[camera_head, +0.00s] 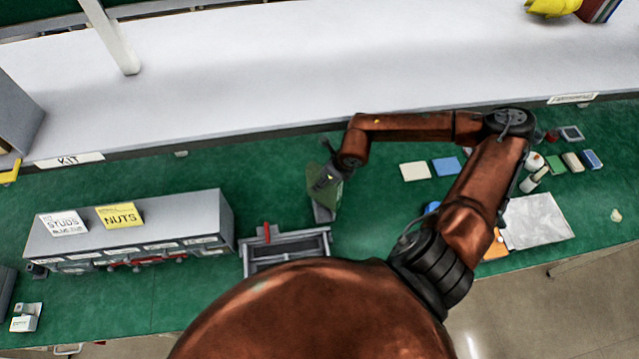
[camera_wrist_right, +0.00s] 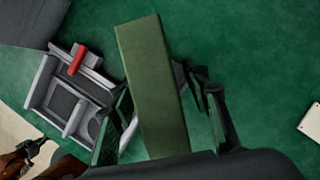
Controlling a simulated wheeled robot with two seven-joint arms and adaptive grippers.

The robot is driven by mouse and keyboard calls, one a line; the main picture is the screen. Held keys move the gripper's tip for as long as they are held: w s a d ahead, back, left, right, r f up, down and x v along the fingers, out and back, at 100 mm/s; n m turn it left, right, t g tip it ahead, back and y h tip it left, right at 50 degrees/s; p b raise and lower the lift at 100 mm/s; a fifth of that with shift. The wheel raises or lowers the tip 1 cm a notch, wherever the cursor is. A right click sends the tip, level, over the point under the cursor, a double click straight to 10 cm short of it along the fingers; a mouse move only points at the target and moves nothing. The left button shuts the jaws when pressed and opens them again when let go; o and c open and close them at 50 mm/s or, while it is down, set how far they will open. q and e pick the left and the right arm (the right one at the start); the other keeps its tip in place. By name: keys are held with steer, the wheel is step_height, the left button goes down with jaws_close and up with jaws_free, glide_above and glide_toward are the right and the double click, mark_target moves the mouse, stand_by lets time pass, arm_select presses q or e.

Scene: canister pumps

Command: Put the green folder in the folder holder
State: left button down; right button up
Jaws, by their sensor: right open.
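The green folder (camera_wrist_right: 150,70) lies between the spread fingers of my right gripper (camera_wrist_right: 165,118) in the right wrist view, with a gap on each side. In the head view the folder (camera_head: 327,195) is upright or slightly tilted beneath the right gripper (camera_head: 327,178). A small grey piece (camera_head: 323,214), possibly the folder holder, shows at the folder's lower edge; I cannot tell whether the folder sits inside it. The dark part at the lower left of the right wrist view may be my left gripper (camera_wrist_right: 32,148); its fingers are unclear.
A grey divided tray (camera_head: 247,262) with a red part (camera_head: 267,232) stands left of the folder. A grey drawer unit (camera_head: 225,222) is further left. Cream (camera_head: 414,171) and blue (camera_head: 446,166) pieces lie to the right. A white shelf edge (camera_head: 250,136) runs behind.

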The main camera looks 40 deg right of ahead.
steer(key=shift+v, duration=2.05)
